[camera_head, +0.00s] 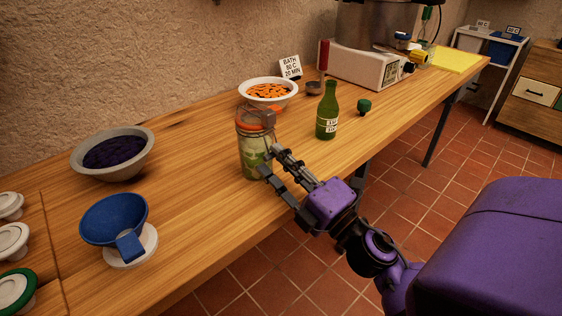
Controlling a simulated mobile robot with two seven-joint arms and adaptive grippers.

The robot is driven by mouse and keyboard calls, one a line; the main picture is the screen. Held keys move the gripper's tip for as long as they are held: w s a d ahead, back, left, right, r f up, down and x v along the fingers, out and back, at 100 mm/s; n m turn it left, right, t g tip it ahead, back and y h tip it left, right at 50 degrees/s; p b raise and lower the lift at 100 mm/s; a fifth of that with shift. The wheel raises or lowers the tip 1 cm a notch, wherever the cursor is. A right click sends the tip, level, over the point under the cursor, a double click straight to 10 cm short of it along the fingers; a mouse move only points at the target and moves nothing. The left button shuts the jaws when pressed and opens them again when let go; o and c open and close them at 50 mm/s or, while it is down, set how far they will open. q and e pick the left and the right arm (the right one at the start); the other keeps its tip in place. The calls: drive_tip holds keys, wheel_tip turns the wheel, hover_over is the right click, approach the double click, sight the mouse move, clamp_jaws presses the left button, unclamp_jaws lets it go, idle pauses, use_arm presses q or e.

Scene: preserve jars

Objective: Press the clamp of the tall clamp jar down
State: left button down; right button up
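The tall clamp jar (253,149) stands upright on the wooden table, with pale green contents and an orange seal under its lid. The wire clamp near its lid (258,118) is too small to tell whether it is down. My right gripper (268,172) is at the jar's right front side, below the lid. Its two fingers are spread apart, and I cannot tell whether they touch the glass. The fingers hide part of the jar's lower right side. My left gripper is not in view.
A green bottle (327,112) stands right of the jar, with a small green stopper (364,106) beyond. A white bowl of orange slices (269,107) sits behind the jar. A blue funnel (113,218) and a grey bowl (80,163) are at left. Bare tabletop lies between.

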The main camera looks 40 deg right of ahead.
drive_tip(key=shift+s, duration=0.1)
drive_tip(key=a+v, duration=0.1)
drive_tip(key=v, duration=1)
drive_tip(key=shift+s+d, duration=0.45)
drive_tip(key=shift+d, duration=0.05)
drive_tip(key=shift+f, duration=0.1)
